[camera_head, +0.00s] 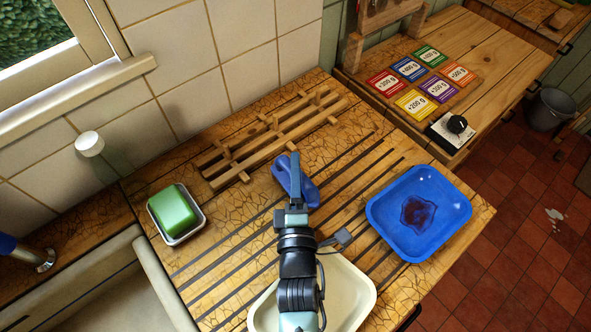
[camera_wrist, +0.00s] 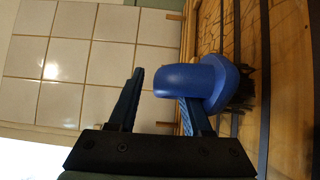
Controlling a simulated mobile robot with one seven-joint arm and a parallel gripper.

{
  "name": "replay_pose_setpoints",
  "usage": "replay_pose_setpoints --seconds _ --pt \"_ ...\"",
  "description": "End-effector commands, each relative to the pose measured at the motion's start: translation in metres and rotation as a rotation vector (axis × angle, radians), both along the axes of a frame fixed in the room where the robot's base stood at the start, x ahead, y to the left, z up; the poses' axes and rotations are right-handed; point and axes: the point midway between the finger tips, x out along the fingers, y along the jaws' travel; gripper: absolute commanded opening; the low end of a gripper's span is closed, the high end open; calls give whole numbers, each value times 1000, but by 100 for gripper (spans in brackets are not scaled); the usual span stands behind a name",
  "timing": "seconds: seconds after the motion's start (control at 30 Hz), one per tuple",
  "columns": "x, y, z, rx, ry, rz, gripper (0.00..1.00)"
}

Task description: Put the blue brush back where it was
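The blue brush (camera_head: 309,192) lies on the grooved wooden drainboard (camera_head: 345,175), just in front of the wooden rack. In the wrist view the brush (camera_wrist: 190,80) shows its rounded blue handle and wide blue body, with dark bristles facing the board. My gripper (camera_head: 294,165) is over the brush in the head view and hides part of it. In the wrist view my gripper (camera_wrist: 158,95) has its two fingers spread apart. The handle covers the tip of the right finger, and a gap shows between the handle and the left finger. I cannot tell whether they touch.
A slatted wooden rack (camera_head: 225,165) stands along the tiled wall. A green block (camera_head: 174,208) sits in a white dish at left. A blue tray (camera_head: 384,203) with a dark stain is at right. A white basin (camera_head: 365,292) is under my arm. Coloured cards (camera_head: 411,69) lie beyond.

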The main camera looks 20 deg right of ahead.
Motion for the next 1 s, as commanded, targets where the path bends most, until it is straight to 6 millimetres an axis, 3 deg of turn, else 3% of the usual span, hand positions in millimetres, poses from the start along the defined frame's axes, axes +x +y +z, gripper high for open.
replay_pose_setpoints --seconds 0.27,0.7,1.0 --pt "-3 1 2 1 5 0 52" --pt "-80 23 -2 3 6 0 52" --pt "-112 31 0 1 3 0 52"
